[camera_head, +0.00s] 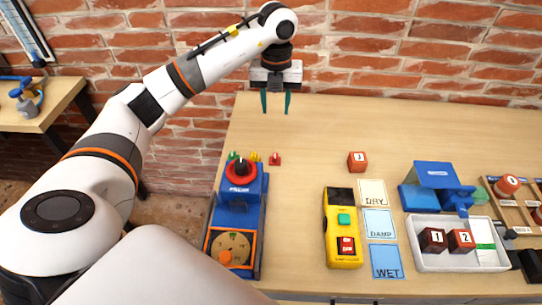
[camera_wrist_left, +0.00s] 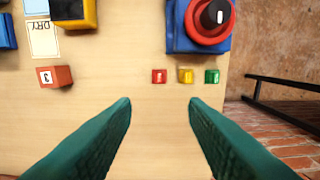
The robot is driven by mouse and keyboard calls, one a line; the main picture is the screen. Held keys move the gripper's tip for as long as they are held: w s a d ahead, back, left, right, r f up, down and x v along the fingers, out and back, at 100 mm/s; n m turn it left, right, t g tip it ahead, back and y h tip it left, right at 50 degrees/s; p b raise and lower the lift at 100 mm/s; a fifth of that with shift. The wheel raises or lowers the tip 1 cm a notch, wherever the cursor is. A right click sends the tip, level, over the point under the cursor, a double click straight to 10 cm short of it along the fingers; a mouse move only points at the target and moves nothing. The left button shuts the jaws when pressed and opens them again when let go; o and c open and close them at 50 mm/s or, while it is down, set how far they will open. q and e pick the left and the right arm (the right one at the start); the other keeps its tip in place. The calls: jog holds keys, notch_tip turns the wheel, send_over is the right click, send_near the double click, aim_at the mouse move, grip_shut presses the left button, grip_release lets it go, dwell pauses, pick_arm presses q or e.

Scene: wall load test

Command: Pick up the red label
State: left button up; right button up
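The red label (camera_head: 275,158) is a small red block with a pale mark on top, lying on the wooden table just behind the blue device with the red ring. In the left wrist view the red label (camera_wrist_left: 159,76) is at the left end of a row with a yellow label (camera_wrist_left: 186,76) and a green label (camera_wrist_left: 212,76). My left gripper (camera_head: 276,103) is open and empty, its green fingers pointing down near the table's back edge. In its wrist view the fingertips (camera_wrist_left: 160,103) are spread on either side of the red label's line, apart from it. My right gripper is not in view.
The blue device (camera_head: 239,199) stands beside the labels. A red cube marked 3 (camera_head: 357,161) sits to the right. A yellow meter (camera_head: 342,240), DRY, DAMP and WET cards, and a white tray (camera_head: 430,263) are further forward. A brick wall (camera_head: 400,50) rises behind.

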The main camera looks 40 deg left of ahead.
pick_arm(q)
jog(key=b, duration=0.5)
send_over(275, 156)
notch_tip(275, 156, down, 6)
jog(key=f, duration=0.5)
jog(key=shift+w+a+f, duration=0.2)
jog(key=shift+a+f, duration=0.1)
jog(key=shift+f, duration=0.65)
jog(key=f, duration=0.3)
jog(key=f+p, duration=0.1)
jog(key=shift+s+d+f, duration=0.1)
jog(key=shift+d+f, duration=0.05)
jog(key=shift+d, duration=0.1)
jog(key=shift+f, duration=0.45)
grip_shut()
